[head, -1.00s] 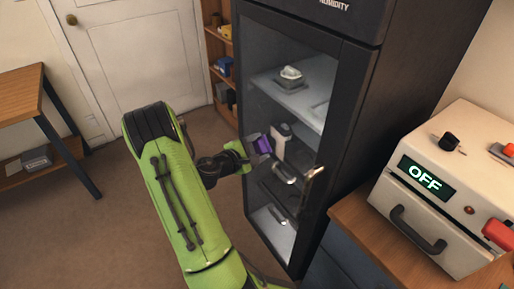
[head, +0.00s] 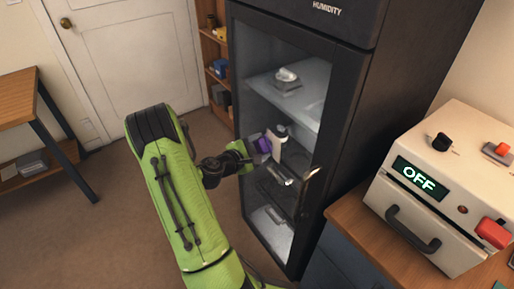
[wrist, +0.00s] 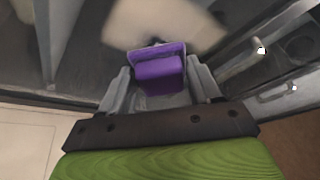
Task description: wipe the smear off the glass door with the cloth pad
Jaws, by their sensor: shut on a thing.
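My gripper (head: 250,148) is shut on a purple cloth pad (head: 263,145). In the wrist view the pad (wrist: 158,72) sits between the two grey fingers of my gripper (wrist: 160,88). The pad is at the glass door (head: 262,95) of the dark cabinet, near its left edge at mid height. I cannot tell whether it touches the glass. In the wrist view a pale, blurred patch (wrist: 165,25) lies just beyond the pad; I cannot tell whether it is the smear or something behind the glass.
The door handle (head: 310,188) sticks out to the right of my gripper. Shelves with items show through the glass. A white machine reading OFF (head: 460,185) stands on a wooden counter (head: 345,215) at right. A wooden table (head: 18,95) is at left. The floor (head: 115,225) left of my arm is clear.

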